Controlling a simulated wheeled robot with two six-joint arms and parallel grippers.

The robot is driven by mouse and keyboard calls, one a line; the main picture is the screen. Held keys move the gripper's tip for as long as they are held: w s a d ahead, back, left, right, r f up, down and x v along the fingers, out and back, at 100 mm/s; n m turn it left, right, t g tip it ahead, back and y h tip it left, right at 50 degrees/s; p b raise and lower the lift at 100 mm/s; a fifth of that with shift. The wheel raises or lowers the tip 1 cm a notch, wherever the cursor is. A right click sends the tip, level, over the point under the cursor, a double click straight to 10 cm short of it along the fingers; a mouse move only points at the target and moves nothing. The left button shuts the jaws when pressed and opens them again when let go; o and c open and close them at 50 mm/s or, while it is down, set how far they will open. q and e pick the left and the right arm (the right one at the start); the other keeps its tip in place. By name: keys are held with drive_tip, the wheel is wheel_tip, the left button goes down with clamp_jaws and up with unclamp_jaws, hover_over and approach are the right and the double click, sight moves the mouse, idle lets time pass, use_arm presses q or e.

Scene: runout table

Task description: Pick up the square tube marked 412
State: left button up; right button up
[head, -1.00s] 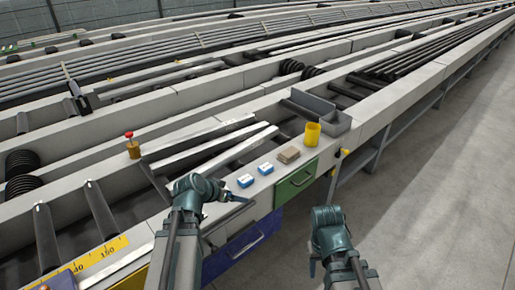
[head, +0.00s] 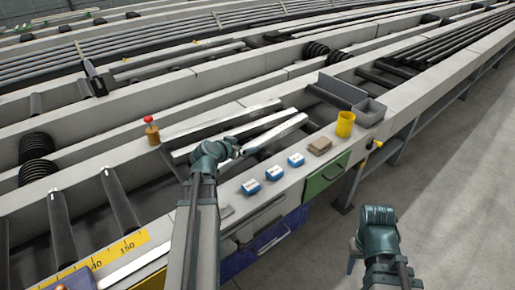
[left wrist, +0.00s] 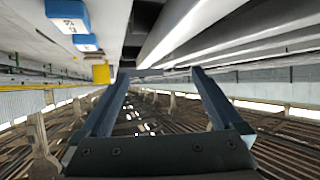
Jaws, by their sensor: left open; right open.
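Light grey square tubes lie side by side across the dark rollers in the head view, a back one (head: 225,118) and a front one (head: 278,132). I cannot read a 412 on any of them. In the left wrist view long pale tubes (left wrist: 195,28) run along the upper right, beyond the fingers. My left gripper (head: 238,151) is open and empty at the near side of the front tube; its two fingers also show in the left wrist view (left wrist: 160,73). I cannot tell whether it touches the tube. My right gripper (head: 353,257) is off the table's near side, over the floor.
Labelled blue blocks (head: 274,173), a brown block (head: 320,145) and a yellow cup (head: 345,124) stand on the near ledge. A red-topped bottle (head: 152,131) stands left of the tubes. Floor at right is clear.

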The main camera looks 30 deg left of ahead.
sight(256, 142)
use_arm(q)
drive_tip(key=b+x, duration=0.2)
drive_tip(key=x, duration=0.3)
drive_tip(key=shift+w+f, duration=0.1)
drive_tip(key=shift+f, duration=0.1)
drive_tip(key=shift+w, duration=0.2)
drive_tip(key=shift+a+b+x, duration=0.2)
drive_tip(key=shift+b+x, duration=1.2)
drive_tip(key=shift+x, duration=1.25)
drive_tip(key=shift+s, duration=0.1)
clamp_jaws()
